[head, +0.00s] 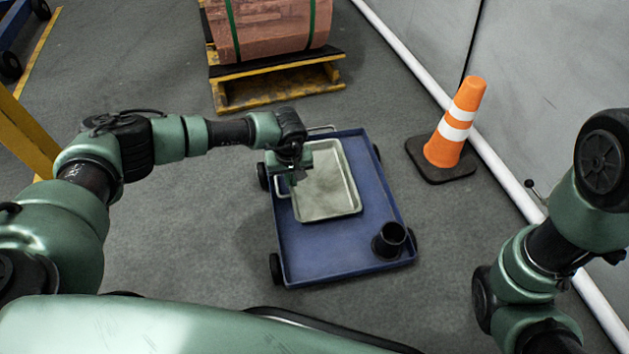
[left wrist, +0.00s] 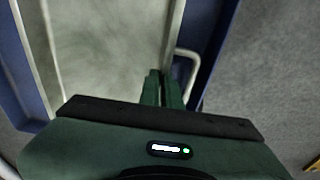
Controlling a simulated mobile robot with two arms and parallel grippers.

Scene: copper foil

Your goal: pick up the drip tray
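The drip tray (head: 328,188) is a shallow, pale metal tray with a raised rim and a small side handle. It lies on the blue cart in the head view and fills the upper left of the left wrist view (left wrist: 105,50). My left gripper (head: 292,180) points down at the tray's left edge. In the left wrist view its green fingers (left wrist: 162,75) are close together on the rim, beside the pale handle loop (left wrist: 197,62). The fingers hide the contact itself. My right arm is at the right of the head view, with its gripper out of view.
The blue cart (head: 305,262) has a push handle at its far end and carries a dark cup (head: 389,240) at its near right corner. An orange cone (head: 456,125) stands to the right by the wall. A copper roll (head: 270,25) sits on a yellow pallet (head: 275,85) behind.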

